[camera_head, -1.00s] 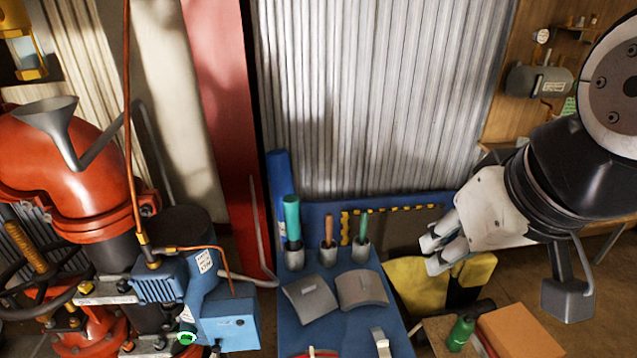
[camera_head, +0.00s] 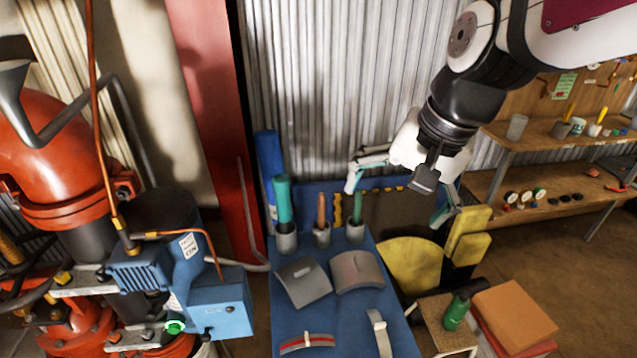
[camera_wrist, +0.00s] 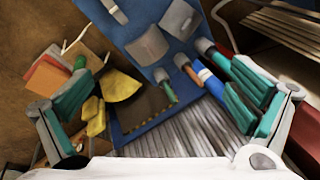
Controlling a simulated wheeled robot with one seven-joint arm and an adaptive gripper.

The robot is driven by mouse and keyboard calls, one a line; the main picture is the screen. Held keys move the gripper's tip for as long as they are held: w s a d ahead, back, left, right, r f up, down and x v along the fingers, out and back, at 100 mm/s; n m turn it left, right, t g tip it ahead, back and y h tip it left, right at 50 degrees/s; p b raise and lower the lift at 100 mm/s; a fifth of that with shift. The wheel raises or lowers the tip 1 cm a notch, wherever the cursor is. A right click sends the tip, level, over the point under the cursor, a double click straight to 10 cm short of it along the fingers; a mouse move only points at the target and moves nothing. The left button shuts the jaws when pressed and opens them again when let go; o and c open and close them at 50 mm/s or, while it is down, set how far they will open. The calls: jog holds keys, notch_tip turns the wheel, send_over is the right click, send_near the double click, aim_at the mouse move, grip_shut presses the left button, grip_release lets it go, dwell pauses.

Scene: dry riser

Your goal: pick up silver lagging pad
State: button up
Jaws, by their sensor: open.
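Two curved grey pads lie side by side on the blue bench in the head view: a left pad (camera_head: 303,282) with a small pale label, and a right pad (camera_head: 357,271). I cannot tell for certain which is the silver lagging pad. In the wrist view they show at the top as the right pad (camera_wrist: 149,45) and the left pad (camera_wrist: 180,20). My gripper (camera_head: 401,195) is open and empty, fingers spread wide, above and behind the bench's right side, apart from both pads. It also shows in the wrist view (camera_wrist: 163,82).
Holders with a teal (camera_head: 283,200), an orange (camera_head: 321,212) and a green (camera_head: 358,208) handle stand behind the pads. A silver strap (camera_head: 379,333) and a red-striped piece (camera_head: 306,343) lie in front. A yellow chair (camera_head: 412,265) stands right; a blue box (camera_head: 221,308) left.

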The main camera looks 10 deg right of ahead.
jog(key=w+f+m+g+b, duration=0.2)
jog(key=w+f+m, duration=0.4)
jog(key=w+f, duration=0.45)
jog(key=m+g+h+b, duration=0.1)
jog(key=m+h+b, duration=0.15)
jog(key=m, duration=0.25)
send_near(358, 261)
jog(key=shift+y, duration=0.25)
notch_tip(358, 261, down, 6)
jog(key=shift+a+f+b, duration=0.15)
jog(key=shift+f+b, duration=0.05)
jog(key=shift+b, duration=0.2)
jog(key=f, duration=0.4)
jog(key=shift+s+d, duration=0.1)
jog(key=shift+d, duration=0.25)
jog(key=shift+f, duration=0.6)
jog(key=c, duration=0.8)
